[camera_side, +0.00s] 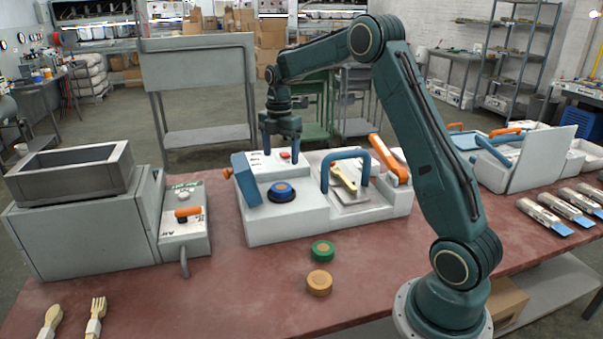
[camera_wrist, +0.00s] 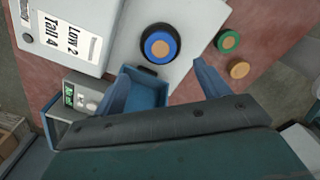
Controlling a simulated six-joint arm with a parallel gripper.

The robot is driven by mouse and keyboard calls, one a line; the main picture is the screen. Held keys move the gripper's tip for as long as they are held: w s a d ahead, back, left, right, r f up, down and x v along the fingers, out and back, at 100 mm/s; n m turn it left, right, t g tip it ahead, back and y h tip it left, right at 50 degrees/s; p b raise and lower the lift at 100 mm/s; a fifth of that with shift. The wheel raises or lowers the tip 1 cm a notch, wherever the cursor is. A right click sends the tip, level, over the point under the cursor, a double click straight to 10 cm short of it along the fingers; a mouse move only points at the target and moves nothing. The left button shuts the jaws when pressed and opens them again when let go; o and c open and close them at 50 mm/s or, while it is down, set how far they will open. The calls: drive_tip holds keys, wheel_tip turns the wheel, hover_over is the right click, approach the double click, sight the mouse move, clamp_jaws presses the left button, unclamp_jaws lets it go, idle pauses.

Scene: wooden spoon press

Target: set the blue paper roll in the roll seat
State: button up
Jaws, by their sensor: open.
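The blue paper roll (camera_side: 282,188), with an orange-brown core, sits on the dark round roll seat (camera_side: 281,198) on the white machine (camera_side: 290,228). The roll (camera_wrist: 160,46) also shows in the wrist view with a dark rim around it. It looks level, but I cannot tell how deep it sits. My gripper (camera_side: 281,155) is open and empty, fingers down, above the roll and behind it. In the wrist view my gripper (camera_wrist: 160,70) has its fingers apart, with the roll beyond their tips and not touched.
A green roll (camera_side: 322,251) and an orange roll (camera_side: 319,282) lie on the red table in front of the machine. A blue flap (camera_side: 246,180) stands left of the seat, a blue handle (camera_side: 346,155) right. A grey box machine (camera_side: 75,230) stands further left.

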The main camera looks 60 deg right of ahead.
drive_tip(key=shift+r, duration=0.95)
drive_tip(key=s+a+r+m+t, duration=0.3)
drive_tip(key=s+a+r+m, duration=0.5)
drive_tip(key=s+a+r, duration=0.5)
drive_tip(key=s+a+f+m+t, duration=0.1)
drive_tip(key=s+a+m, duration=0.3)
drive_tip(key=s, duration=0.4)
drive_tip(key=s+a+f+m+t, duration=0.1)
drive_tip(key=s+a+f+m, duration=0.2)
drive_tip(key=s+a+m, duration=0.2)
drive_tip(key=s, duration=0.3)
drive_tip(key=shift+s+f+t, duration=0.3)
drive_tip(key=shift+f, duration=0.05)
